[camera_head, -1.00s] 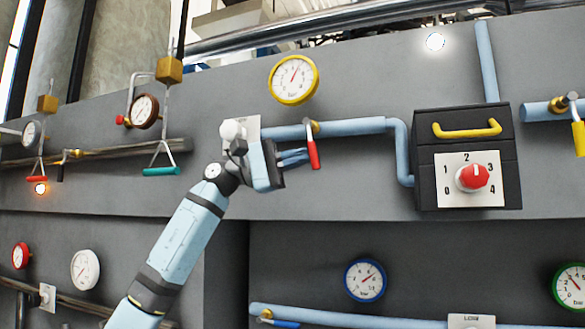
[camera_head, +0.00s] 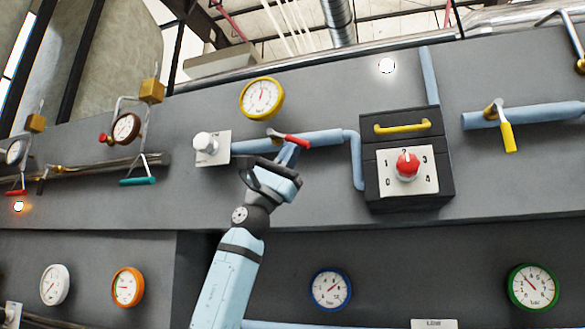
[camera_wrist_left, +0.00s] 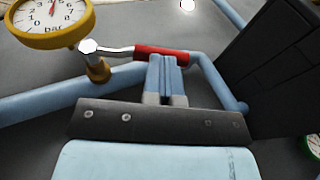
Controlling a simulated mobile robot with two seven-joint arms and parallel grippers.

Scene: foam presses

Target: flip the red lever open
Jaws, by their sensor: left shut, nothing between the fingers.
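The red lever (camera_head: 291,140) sits on the light blue pipe (camera_head: 325,138) below the yellow gauge. It now lies nearly along the pipe, sloping slightly down to the right. In the left wrist view its red handle (camera_wrist_left: 162,53) runs across just beyond my fingertips, with its metal arm and brass valve to the left. My left gripper (camera_head: 288,153) is shut and empty, with its tips right at the underside of the red handle. They look to be touching it. My right gripper is not in view.
A black box (camera_head: 440,185) with a red dial (camera_head: 407,164) and yellow handle stands to the right of the lever. The yellow-rimmed gauge (camera_head: 262,98) is above. A white knob (camera_head: 205,142) on a plate is at the pipe's left end. A yellow lever (camera_head: 508,137) is further right.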

